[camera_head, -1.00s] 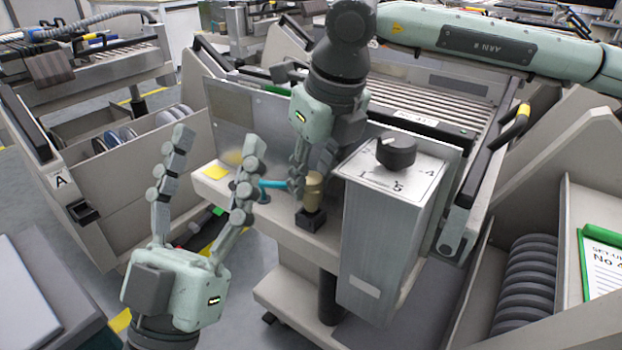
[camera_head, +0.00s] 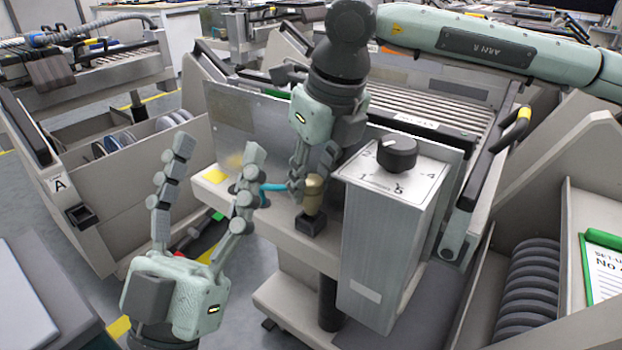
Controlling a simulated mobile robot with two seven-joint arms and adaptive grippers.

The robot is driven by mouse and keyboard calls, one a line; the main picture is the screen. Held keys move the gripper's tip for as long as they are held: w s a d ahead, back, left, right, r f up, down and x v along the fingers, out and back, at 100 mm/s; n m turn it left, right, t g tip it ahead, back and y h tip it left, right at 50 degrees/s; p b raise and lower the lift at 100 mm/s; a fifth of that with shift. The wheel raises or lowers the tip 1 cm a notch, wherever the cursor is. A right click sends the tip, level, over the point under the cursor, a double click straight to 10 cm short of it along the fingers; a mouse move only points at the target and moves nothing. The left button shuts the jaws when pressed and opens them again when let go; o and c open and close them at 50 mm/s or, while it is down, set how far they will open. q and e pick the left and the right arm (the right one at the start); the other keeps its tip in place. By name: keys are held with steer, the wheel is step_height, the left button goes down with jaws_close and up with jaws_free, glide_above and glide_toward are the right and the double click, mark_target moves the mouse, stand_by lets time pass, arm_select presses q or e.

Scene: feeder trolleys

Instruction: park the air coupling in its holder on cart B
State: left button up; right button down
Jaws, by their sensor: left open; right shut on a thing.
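The air coupling (camera_head: 314,195) is a brass-coloured cylinder on a blue hose (camera_head: 273,187). My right gripper (camera_head: 306,182) comes down from above and is shut on the coupling, partly covering its upper end. The coupling leans slightly, directly over a small black holder (camera_head: 311,223) on the front ledge of the cart (camera_head: 272,223). Its lower end meets the holder's top in the picture; I cannot tell whether it is seated inside. My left gripper (camera_head: 216,150) is open and empty, fingers pointing up, in front of the ledge and left of the hose.
A metal box with a black rotary knob (camera_head: 397,154) stands close right of the holder. Cart A (camera_head: 60,184) stands at the left. A rack with dark reels (camera_head: 527,290) and a green clipboard (camera_head: 603,240) is at the right.

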steer(key=shift+f+b, duration=0.5)
stand_by(0.4)
steer(key=shift+r, duration=0.5)
stand_by(0.4)
